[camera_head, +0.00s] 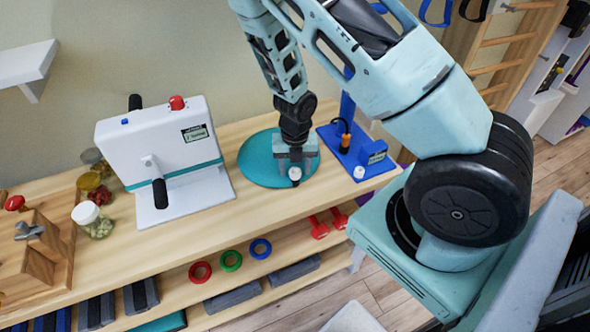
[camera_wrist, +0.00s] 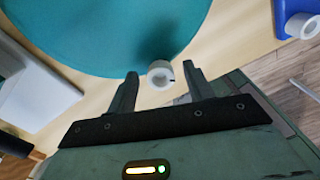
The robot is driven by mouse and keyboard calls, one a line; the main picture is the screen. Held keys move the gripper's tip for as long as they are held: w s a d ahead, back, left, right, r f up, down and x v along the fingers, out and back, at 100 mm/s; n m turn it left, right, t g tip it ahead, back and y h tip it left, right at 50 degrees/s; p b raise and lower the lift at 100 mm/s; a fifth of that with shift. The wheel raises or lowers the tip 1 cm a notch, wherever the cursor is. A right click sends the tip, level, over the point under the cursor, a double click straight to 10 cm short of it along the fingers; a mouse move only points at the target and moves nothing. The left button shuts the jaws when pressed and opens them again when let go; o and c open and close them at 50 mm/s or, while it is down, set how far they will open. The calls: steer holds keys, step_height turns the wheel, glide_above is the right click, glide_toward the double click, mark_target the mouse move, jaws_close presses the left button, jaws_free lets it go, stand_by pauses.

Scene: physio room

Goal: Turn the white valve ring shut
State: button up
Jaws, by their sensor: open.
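A small white ring (camera_head: 295,174) sits at the near edge of the round teal cushion (camera_head: 253,163) on the wooden bench; I take it for the valve ring. In the wrist view the ring (camera_wrist: 160,75) shows its round end with a small dark mark. My gripper (camera_head: 293,165) points down over the cushion's right side. In the wrist view my gripper (camera_wrist: 162,72) is open, its two fingers on either side of the ring, with small gaps visible. I cannot tell how deep the fingertips reach. The gripper hides part of the cushion.
A second white ring (camera_head: 359,172) sits on a blue stand (camera_head: 372,157) to the right. A white machine (camera_head: 160,140) with black handles stands left of the cushion. Jars (camera_head: 92,219) stand farther left. Bare bench top lies in front of the cushion.

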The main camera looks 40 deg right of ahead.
steer(key=shift+f, duration=0.1)
steer(key=c, duration=1)
steer(key=shift+o, duration=0.2)
steer(key=m+p, duration=0.2)
steer(key=shift+r+p, duration=0.25)
steer(key=shift+p, duration=0.05)
steer(key=shift+f+m, duration=0.25)
steer(key=shift+m, duration=0.35)
steer(key=o, duration=1)
steer(key=shift+c, duration=0.2)
steer(key=shift+f, duration=0.1)
